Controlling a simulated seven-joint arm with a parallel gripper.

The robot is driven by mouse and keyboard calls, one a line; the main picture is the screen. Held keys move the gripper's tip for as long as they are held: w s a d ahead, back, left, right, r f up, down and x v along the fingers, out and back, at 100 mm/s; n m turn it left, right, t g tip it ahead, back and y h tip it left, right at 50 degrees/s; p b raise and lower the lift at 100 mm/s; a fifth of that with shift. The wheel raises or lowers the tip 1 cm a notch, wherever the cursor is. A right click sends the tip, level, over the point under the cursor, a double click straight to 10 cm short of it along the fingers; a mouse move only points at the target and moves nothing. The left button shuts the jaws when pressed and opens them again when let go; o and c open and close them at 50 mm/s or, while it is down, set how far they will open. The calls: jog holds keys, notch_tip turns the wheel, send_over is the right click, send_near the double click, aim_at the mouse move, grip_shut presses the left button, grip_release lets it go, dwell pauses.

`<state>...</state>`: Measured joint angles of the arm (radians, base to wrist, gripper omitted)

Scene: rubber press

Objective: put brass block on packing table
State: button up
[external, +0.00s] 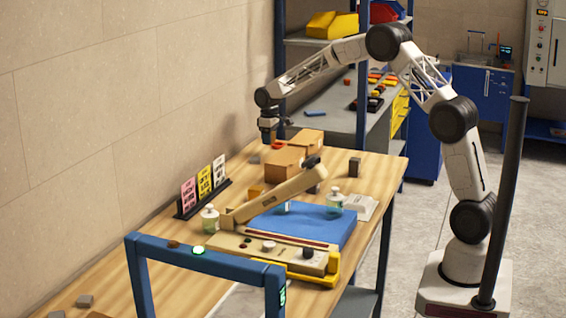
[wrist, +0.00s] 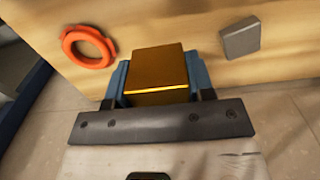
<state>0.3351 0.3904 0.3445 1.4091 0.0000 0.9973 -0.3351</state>
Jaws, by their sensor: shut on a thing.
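The brass block (wrist: 158,75) is golden brown with a bright front edge. In the wrist view it sits between the two blue fingers of my gripper (wrist: 158,85), which is shut on it. In the external view my gripper (external: 268,138) points down over the far end of the wooden packing table (external: 375,173); I cannot make out the block there. The wooden top (wrist: 175,25) also fills the upper part of the wrist view. I cannot tell whether the block touches the table.
An orange ring (wrist: 88,47) and a grey block (wrist: 240,38) lie on the wood either side of the held block. Cardboard boxes (external: 284,163), a sign rack (external: 203,190), bottles (external: 210,219) and a sealing press (external: 275,250) stand nearer the camera. Shelving (external: 363,90) stands behind.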

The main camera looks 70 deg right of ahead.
aim_at(269, 155)
jog(key=shift+f, duration=2.45)
jog(key=shift+f, duration=0.15)
jog(key=o, duration=1.2)
notch_tip(269, 155, up, 12)
jog(key=shift+r, duration=0.1)
